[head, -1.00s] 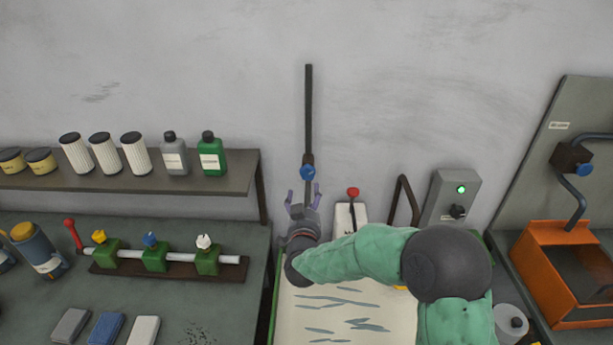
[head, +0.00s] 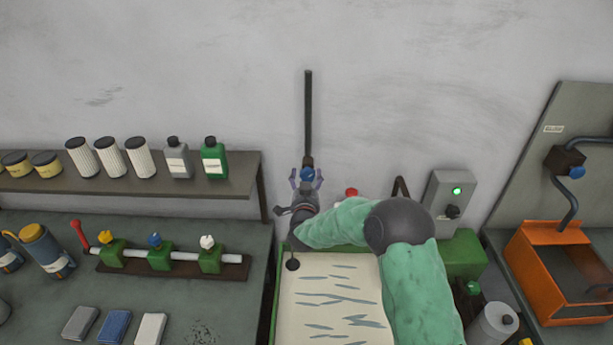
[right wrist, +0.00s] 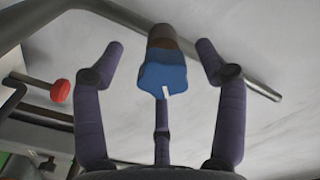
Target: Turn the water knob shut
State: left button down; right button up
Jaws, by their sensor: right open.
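The blue water knob (head: 307,173) sits at the lower end of a dark vertical pipe (head: 308,115) on the wall. My right gripper (head: 306,178) is open, with its purple fingers spread around the knob in the head view. In the right wrist view the knob (right wrist: 163,78) is between the fingers, with clear gaps on both sides and a small white mark on its front face. Whether a finger touches it from behind I cannot tell. My left gripper is not in view.
A red knob (head: 351,192) is right of the gripper, partly hidden by my arm. A grey switch box (head: 449,200) with a green light is farther right. A bench with a manifold of small valves (head: 160,257) and a shelf (head: 230,185) lie left.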

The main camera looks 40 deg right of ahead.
jog(key=shift+x, duration=0.95)
